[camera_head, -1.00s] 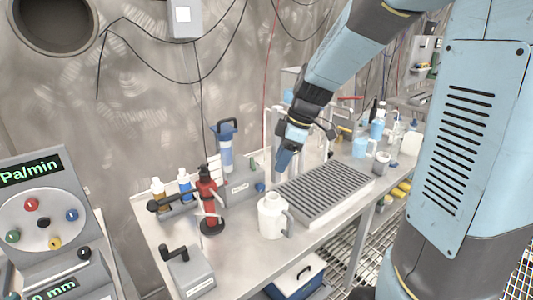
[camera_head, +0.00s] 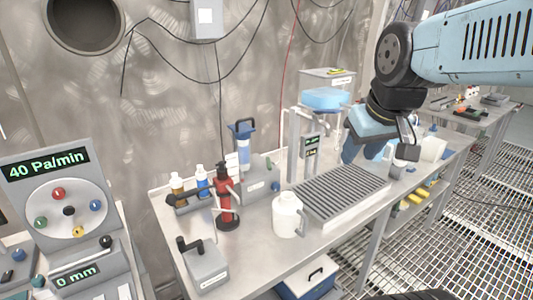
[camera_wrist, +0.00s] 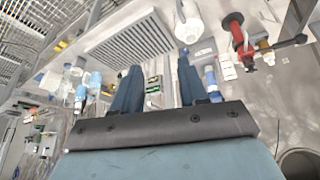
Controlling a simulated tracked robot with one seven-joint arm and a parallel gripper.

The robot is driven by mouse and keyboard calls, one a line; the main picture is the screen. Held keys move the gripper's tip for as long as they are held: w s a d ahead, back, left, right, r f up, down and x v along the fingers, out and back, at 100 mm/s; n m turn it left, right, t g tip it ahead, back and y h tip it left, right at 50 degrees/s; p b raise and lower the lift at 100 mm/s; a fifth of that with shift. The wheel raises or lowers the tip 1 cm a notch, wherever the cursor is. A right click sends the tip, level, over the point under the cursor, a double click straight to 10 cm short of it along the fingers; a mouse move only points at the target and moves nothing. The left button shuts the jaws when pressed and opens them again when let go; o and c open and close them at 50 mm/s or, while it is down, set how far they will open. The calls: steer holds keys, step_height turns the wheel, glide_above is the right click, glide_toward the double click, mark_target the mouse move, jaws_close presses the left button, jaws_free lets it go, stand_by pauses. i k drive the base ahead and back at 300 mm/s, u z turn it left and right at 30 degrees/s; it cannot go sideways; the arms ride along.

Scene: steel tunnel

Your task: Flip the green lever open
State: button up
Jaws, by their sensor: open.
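No part clearly readable as a green lever shows. A green knob (camera_head: 41,222) sits at the left of a white disc (camera_head: 68,211) on the grey console at the far left, among red, blue, yellow and black knobs. My gripper (camera_head: 364,158) is above the right part of the bench, far to the right of the console. In the wrist view my gripper (camera_wrist: 157,70) has its two dark blue fingers apart with nothing held between them. The green knob cannot be made out in the wrist view.
The bench holds a white jug (camera_head: 287,216), a red stand (camera_head: 224,195), a grey box with a black handle (camera_head: 205,265), a ribbed tray (camera_head: 342,194) and several bottles. A blue-topped frame (camera_head: 325,98) stands near my gripper. The grated floor (camera_head: 455,215) at right looks clear.

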mark_target(269, 165)
steer(key=z, duration=0.9)
steer(key=k, duration=1.2)
steer(key=u, duration=1.15)
steer(key=i, duration=1.05)
